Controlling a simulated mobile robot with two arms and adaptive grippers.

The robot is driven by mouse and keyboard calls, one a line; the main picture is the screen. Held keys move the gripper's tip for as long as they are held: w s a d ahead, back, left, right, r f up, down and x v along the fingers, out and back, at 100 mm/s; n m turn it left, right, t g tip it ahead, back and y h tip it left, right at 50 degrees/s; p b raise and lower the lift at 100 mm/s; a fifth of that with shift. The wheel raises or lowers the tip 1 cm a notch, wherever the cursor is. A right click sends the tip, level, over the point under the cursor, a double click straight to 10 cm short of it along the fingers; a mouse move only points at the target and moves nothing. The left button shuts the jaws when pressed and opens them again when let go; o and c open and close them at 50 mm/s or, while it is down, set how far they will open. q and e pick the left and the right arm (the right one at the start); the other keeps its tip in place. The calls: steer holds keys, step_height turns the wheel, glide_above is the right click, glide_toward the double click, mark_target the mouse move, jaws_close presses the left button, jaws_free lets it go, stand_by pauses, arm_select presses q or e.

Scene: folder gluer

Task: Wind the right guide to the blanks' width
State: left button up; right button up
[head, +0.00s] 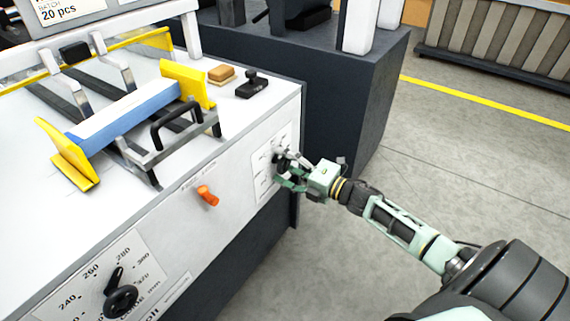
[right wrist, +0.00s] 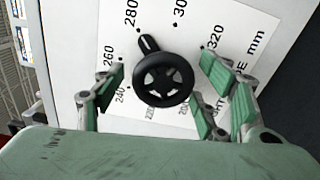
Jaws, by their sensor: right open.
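My right gripper (head: 286,172) is open at the right dial on the machine's front panel. In the right wrist view its fingers (right wrist: 163,98) stand on either side of a black round hand knob (right wrist: 163,80), with visible gaps. The knob's pointer (right wrist: 147,43) points close to 280 on the white scale plate (right wrist: 104,52). The yellow right guide (head: 190,82) and yellow left guide (head: 66,153) stand at the two ends of the blue-and-white blanks (head: 125,112). Any small gap at the right guide cannot be told. My left gripper is not in view.
A second dial (head: 120,298) with a black knob is at the lower left of the panel. An orange handle (head: 207,195) sits between the dials. A black stamp-like object (head: 252,86) and a brown block (head: 221,73) lie on the machine top. The floor at right is clear.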

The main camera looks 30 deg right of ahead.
steer(key=shift+s, duration=0.1)
steer(key=v, duration=1.1)
steer(key=shift+s+d, duration=0.2)
steer(key=shift+s, duration=0.15)
